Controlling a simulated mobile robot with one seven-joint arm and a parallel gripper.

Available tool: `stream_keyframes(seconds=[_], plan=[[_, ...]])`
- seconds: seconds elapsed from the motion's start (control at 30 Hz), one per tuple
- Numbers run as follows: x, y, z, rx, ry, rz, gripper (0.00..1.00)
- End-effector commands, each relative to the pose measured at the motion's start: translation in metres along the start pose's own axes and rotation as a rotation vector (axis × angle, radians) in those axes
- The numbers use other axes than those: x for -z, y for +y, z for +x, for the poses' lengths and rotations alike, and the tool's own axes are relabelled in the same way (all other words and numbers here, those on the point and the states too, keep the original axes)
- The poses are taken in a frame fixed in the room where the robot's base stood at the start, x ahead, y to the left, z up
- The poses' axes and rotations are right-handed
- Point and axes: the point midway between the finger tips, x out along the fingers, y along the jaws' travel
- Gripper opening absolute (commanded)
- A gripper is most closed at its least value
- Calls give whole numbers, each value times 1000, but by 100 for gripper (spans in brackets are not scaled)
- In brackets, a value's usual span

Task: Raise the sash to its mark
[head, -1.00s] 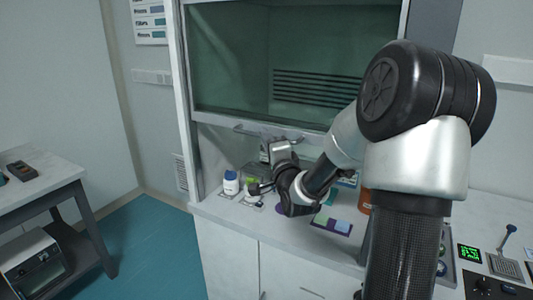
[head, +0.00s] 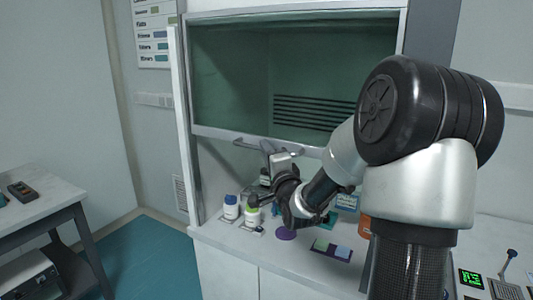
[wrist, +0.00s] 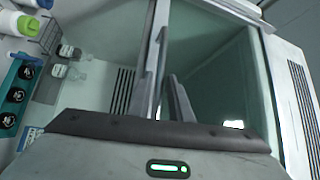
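The sash (head: 235,75) is a greenish glass pane with a pale lower rail, partly raised above the bench opening. Its grey bar handle (head: 243,144) runs along the lower rail. My gripper (head: 280,157) is at the handle, with the fingers appearing closed around it; the hand hides part of the contact. In the wrist view, the fingers (wrist: 168,98) meet the handle beside the sash's long rail, and the glass (wrist: 210,65) fills the right side. I cannot make out the sash's mark.
Below the sash on the bench (head: 240,236) stand a blue-capped bottle (head: 231,207) and a green-capped bottle (head: 251,212). A control panel (head: 490,285) is at lower right.

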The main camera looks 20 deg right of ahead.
Motion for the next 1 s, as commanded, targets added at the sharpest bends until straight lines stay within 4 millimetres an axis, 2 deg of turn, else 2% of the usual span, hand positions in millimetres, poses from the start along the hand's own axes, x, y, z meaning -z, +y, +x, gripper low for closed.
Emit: stream_keyframes(seconds=[0.17,0.27,0.7,0.83,1.0], plan=[[0,1,-3,-2,0,0,19],[0,1,-12,-2,1,-2,19],[0,1,-99,-1,2,-3,19],[0,0,-114,-1,0,-1,19],[0,0,-120,0,0,0,19]])
